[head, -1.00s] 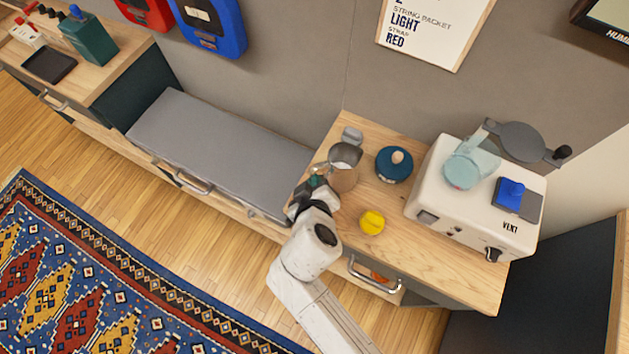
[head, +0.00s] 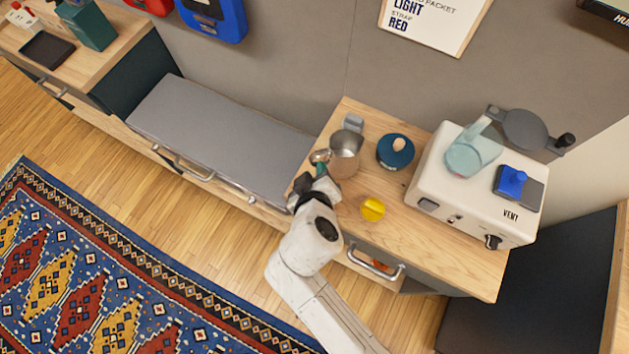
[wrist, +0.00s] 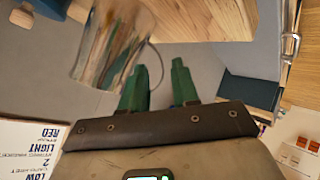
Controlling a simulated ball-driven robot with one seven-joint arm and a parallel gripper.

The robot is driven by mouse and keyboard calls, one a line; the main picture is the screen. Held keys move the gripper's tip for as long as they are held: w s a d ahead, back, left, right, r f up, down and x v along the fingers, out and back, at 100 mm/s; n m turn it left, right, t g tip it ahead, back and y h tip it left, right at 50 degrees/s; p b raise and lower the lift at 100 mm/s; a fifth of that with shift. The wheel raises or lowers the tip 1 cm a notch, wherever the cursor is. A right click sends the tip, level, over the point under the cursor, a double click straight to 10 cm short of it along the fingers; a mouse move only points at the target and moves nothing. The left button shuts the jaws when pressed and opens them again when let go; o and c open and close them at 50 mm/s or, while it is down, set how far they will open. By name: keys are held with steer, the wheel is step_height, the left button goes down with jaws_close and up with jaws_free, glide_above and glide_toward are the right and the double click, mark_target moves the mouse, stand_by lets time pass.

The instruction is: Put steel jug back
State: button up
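The steel jug (head: 345,160) stands on the wooden counter (head: 430,232) near its left end, its open top showing. In the wrist view, the shiny jug (wrist: 112,45) fills the upper left, beside and beyond my fingers. My gripper (head: 318,172) is at the jug's near left side. In the wrist view, the two green fingers of my gripper (wrist: 158,80) are apart, with a visible gap between them. A thin curved dark line shows by the gap; I cannot tell if it is the jug's handle. Contact with the jug is unclear.
A dark blue round object (head: 395,152) stands right of the jug, and a yellow object (head: 373,208) in front. A white machine (head: 470,195) with a pale jug (head: 470,155) on it fills the right end. A grey bench (head: 220,140) lies left. A small grey object (head: 353,122) is behind the jug.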

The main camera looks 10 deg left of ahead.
steer(key=a+v, duration=0.1)
steer(key=v, duration=0.9)
steer(key=shift+d+b, duration=0.3)
steer(key=shift+d, duration=0.2)
steer(key=shift+d, duration=0.1)
